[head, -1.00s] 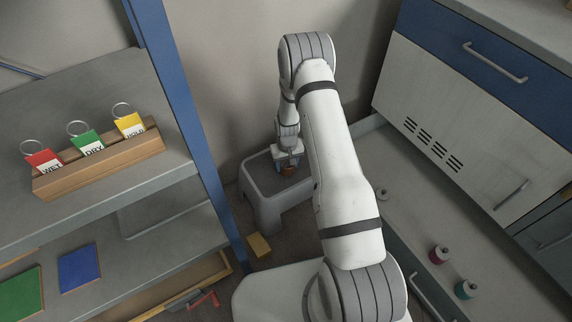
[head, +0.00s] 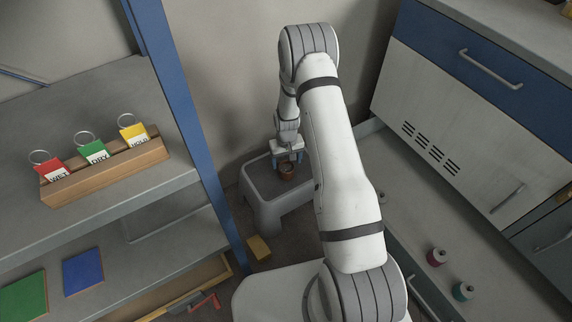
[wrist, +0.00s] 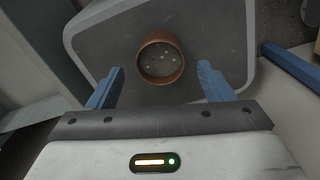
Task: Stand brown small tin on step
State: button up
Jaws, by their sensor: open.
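The brown small tin (head: 287,172) stands upright on the grey step (head: 262,198). In the wrist view the tin (wrist: 149,74) shows its open round top, with small pale specks inside it, on the dark top of the step (wrist: 98,50). My gripper (head: 287,158) is just above the tin. In the wrist view the blue fingers of my gripper (wrist: 160,72) are spread wide, with a gap between each finger and the tin. Nothing is held.
A shelf with a wooden holder (head: 107,176) of coloured tags stands at the left, its blue post (head: 190,130) near the step. A small yellowish block (head: 259,248) lies on the floor beside the step.

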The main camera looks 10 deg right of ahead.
notch_tip(320, 180, up, 7)
jog(key=p, duration=0.2)
notch_tip(320, 180, up, 11)
send_over(287, 170)
jog(key=s, duration=0.3)
jog(key=s+r, duration=0.6)
jog(key=r, duration=0.5)
jog(key=s+r, duration=0.5)
jog(key=s, duration=0.4)
jog(key=s+a+r+t, duration=0.1)
jog(key=s+r, duration=0.5)
jog(key=s, duration=0.4)
jog(key=shift+s+r+m, duration=0.15)
jog(key=shift+s+m, duration=0.15)
jog(key=shift+a, duration=0.1)
